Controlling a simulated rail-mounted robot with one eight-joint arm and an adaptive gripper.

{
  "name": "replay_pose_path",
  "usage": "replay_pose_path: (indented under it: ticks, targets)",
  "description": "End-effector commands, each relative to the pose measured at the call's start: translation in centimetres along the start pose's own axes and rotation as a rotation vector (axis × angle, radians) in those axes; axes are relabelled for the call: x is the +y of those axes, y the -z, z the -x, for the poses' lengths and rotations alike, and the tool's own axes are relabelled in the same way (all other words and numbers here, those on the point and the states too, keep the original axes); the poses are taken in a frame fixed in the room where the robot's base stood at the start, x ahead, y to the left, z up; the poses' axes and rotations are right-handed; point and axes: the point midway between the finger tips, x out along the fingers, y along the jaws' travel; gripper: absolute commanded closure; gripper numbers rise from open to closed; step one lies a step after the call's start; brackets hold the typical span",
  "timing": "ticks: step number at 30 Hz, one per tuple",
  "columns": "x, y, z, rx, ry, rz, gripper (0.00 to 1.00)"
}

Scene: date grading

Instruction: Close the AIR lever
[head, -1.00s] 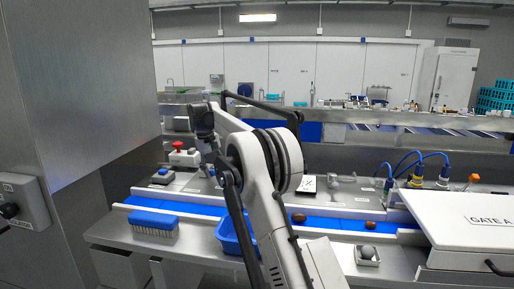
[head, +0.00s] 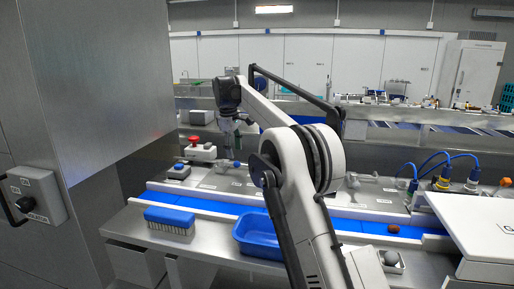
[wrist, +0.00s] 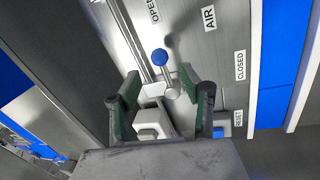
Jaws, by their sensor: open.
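The AIR lever has a blue ball knob (wrist: 160,57) on a short metal stem, seen in the wrist view. The AIR label (wrist: 208,18) is up and to the right of it. The knob appears nearer the OPEN label (wrist: 153,10) than the CLOSED label (wrist: 239,65). My gripper (wrist: 159,76) is open, its green-padded fingers on either side of the lever; I cannot tell whether either touches it.
A RESET label (wrist: 238,118) lies below CLOSED. A red-topped button box (head: 202,152) and a blue-button box (head: 179,170) stand left of my gripper. A blue-backed brush (head: 170,220) and a blue bin (head: 258,238) sit by the blue conveyor (head: 352,212).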

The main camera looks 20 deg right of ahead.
Motion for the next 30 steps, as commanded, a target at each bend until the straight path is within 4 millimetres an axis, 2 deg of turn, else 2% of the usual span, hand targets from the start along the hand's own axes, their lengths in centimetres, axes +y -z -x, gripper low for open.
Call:
replay_pose_path:
  ticks: [6,15,30]
  targets:
    - [0.0,0.0,3.7,0.000,0.000,-0.002,0.60]
    - [0.0,-0.1,8.0,0.000,0.000,-0.004,0.60]
    - [-1.7,-2.5,10.7,0.047,-0.025,-0.093,0.60]
